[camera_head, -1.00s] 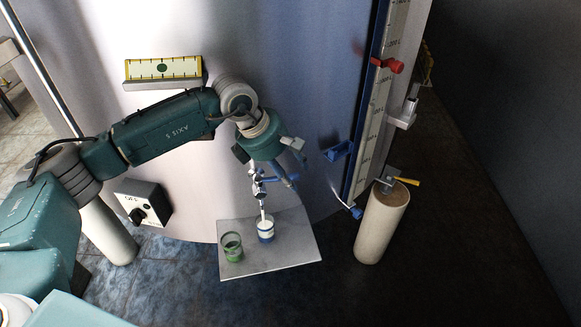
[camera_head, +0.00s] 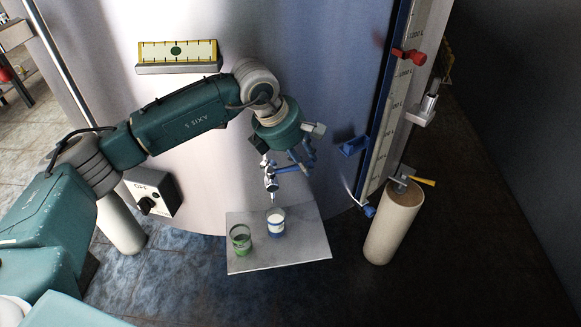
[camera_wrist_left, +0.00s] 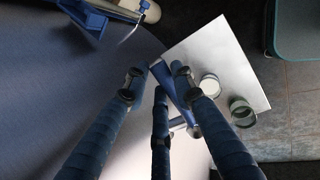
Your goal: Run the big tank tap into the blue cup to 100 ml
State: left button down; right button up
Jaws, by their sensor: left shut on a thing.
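The big tank tap (camera_head: 270,181) sticks out from the tank (camera_head: 290,60), with its spout above the blue cup (camera_head: 276,222). The blue-marked clear cup stands upright on a grey plate (camera_head: 310,250) and holds white liquid. It also shows in the left wrist view (camera_wrist_left: 210,86). The level against any mark is too small to read. I cannot tell whether a stream is falling. My left gripper (camera_head: 303,163) is at the tap; in the wrist view its fingers (camera_wrist_left: 160,82) are shut on the blue tap lever (camera_wrist_left: 172,88). My right gripper is not in view.
A green-marked cup (camera_head: 241,240) stands left of the blue cup on the plate. A switch box (camera_head: 153,192) is at the left. A gauge scale with a red slider (camera_head: 409,56) and a pale post (camera_head: 393,225) are at the right.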

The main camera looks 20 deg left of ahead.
pick_arm(q)
jog(key=shift+w+a+f+n+b, duration=0.1)
jog(key=shift+w+f+n+b, duration=0.05)
jog(key=shift+w+n+b, duration=0.15)
jog(key=shift+a+r, duration=0.1)
jog(key=shift+r, duration=0.15)
jog(key=c, duration=1.4)
grip_release()
jog(key=v, duration=1.2)
jog(key=shift+d, duration=0.25)
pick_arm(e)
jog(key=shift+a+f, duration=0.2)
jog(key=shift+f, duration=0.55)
pick_arm(q)
jog(key=shift+s, duration=0.15)
